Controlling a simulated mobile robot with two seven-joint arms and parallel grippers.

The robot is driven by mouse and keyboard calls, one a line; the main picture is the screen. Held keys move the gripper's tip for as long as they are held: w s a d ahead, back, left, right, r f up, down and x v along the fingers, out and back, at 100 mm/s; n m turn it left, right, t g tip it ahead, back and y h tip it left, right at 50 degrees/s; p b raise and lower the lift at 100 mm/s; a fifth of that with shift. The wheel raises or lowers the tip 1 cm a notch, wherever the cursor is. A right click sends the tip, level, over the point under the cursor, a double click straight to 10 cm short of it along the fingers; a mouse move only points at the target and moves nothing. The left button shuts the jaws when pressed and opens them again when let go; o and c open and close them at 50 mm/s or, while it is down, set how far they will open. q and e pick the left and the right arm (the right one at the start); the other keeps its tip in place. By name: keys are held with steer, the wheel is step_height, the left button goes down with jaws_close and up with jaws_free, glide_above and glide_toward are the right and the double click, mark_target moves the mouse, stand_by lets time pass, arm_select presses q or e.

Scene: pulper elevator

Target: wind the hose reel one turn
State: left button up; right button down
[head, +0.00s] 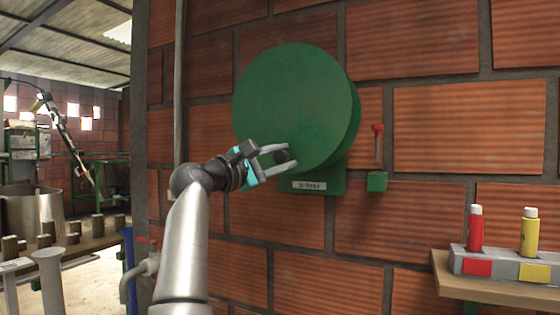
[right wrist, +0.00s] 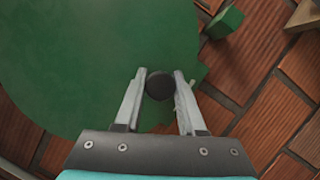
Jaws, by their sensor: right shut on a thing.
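The hose reel (head: 295,95) is a large round green disc mounted on the brick wall, and it fills much of the right wrist view (right wrist: 80,60). A dark round knob (right wrist: 159,85) stands on its face near the lower edge. My right gripper (head: 285,157) reaches the lower part of the disc. Its fingers lie on either side of the knob in the right wrist view, shut on it. No hose is visible. My left gripper is not in view.
A small green box (head: 377,181) with a red-topped lever (head: 377,142) is on the wall right of the reel. A shelf (head: 500,290) at lower right holds a red bottle (head: 475,230) and a yellow bottle (head: 529,233). A vertical pipe (head: 178,80) runs left of the reel.

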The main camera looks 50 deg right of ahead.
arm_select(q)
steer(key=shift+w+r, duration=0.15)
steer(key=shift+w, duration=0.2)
arm_select(e)
steer(key=shift+w+a+f+m, duration=0.2)
steer(key=shift+w+f+m, duration=0.05)
steer(key=shift+w+m, duration=0.1)
steer(key=c, duration=0.9)
jaws_free()
steer(key=o, duration=0.3)
steer(key=shift+a+r, duration=0.25)
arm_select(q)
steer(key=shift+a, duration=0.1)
arm_select(e)
steer(key=shift+o, duration=0.5)
steer(key=shift+s+d, duration=0.1)
steer(key=shift+d, duration=0.05)
steer(key=shift+a, duration=0.25)
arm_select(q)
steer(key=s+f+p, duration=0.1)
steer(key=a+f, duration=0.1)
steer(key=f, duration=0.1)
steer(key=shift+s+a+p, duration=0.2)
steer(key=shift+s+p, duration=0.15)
arm_select(e)
steer(key=v, duration=1.4)
steer(key=shift+a, duration=0.4)
